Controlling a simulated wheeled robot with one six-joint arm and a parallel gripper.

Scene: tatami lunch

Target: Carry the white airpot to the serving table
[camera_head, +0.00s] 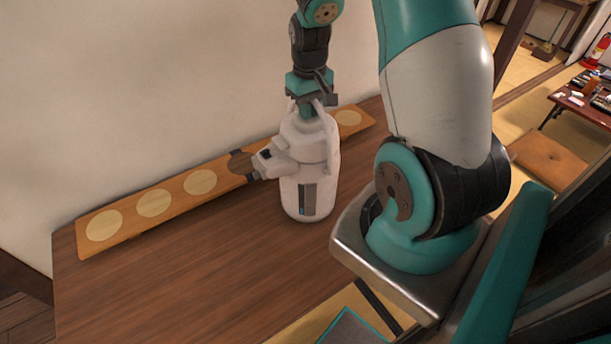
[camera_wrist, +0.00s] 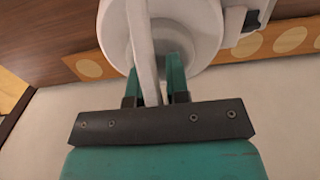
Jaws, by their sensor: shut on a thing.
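The white airpot (camera_head: 308,185) is upright at the wooden table (camera_head: 180,285), in front of the wall. I cannot tell whether its base touches the tabletop. Its spout side points left, and a dark strip with a blue mark runs down its front. My gripper (camera_head: 313,103) is above it, shut on its white handle. In the wrist view my gripper's two teal fingers (camera_wrist: 161,80) stand either side of the handle bar (camera_wrist: 142,45), with the airpot's round top (camera_wrist: 195,25) beyond.
A long wooden board (camera_head: 165,203) with several pale round spots lies along the wall behind the airpot. The table's front left is bare. At the far right are a low dark table (camera_head: 577,103) with small items, a brown cushion (camera_head: 550,160) and a red extinguisher (camera_head: 597,50).

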